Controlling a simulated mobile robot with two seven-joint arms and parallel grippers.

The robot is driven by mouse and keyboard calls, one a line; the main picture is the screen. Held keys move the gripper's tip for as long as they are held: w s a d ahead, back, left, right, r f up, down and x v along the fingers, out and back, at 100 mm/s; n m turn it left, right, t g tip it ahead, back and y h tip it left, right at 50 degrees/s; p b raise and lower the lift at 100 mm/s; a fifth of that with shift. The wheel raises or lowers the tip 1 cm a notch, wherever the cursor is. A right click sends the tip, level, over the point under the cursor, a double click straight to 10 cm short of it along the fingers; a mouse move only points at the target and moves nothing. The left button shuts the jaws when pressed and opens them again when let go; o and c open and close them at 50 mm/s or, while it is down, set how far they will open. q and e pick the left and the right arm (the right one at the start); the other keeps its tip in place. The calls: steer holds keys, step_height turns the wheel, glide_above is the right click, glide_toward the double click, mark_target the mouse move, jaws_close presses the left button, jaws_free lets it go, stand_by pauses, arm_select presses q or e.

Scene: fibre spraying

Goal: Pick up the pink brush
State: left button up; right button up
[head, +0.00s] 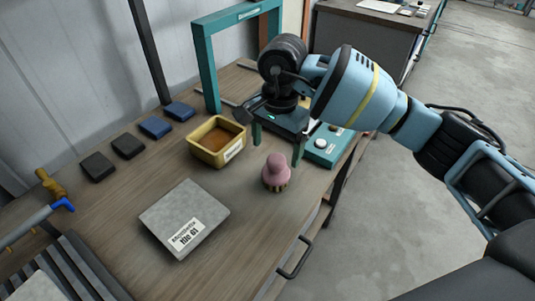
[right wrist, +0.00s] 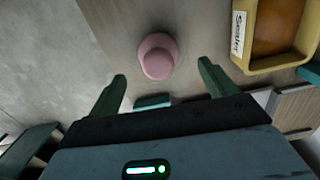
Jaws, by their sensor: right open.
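The pink brush (head: 276,168) stands upright on the wooden table near its right edge, with its rounded pink handle up and tan bristles down. In the right wrist view the brush (right wrist: 158,57) shows from above, ahead of and roughly between the fingertips. My right gripper (head: 278,145) is open and empty, just behind the brush in the head view. Its two green fingers (right wrist: 162,75) are spread wide and do not visibly touch the brush. My left gripper is not in view.
A yellow bin (head: 205,152) with brown contents stands left of the brush. A grey labelled tile (head: 185,218) lies in front. Several dark and blue blocks (head: 155,127) line the back. A teal box with buttons (head: 328,148) and a teal frame (head: 207,70) stand near my right arm.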

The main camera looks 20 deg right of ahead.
mark_target(277, 158)
steer(key=shift+w+d+r, duration=0.3)
steer(key=shift+d+r, duration=0.05)
steer(key=shift+d, duration=0.1)
steer(key=shift+s+r, duration=0.1)
steer(key=shift+s, duration=0.25)
steer(key=shift+s+f, duration=0.15)
steer(key=shift+f, duration=0.95)
steer(key=shift+a+f, duration=0.15)
steer(key=shift+f, duration=0.3)
steer(key=f, duration=0.3)
steer(key=shift+a+f+p, duration=0.2)
steer(key=shift+a+p, duration=0.05)
steer(key=shift+p, duration=0.1)
steer(key=shift+f, duration=0.55)
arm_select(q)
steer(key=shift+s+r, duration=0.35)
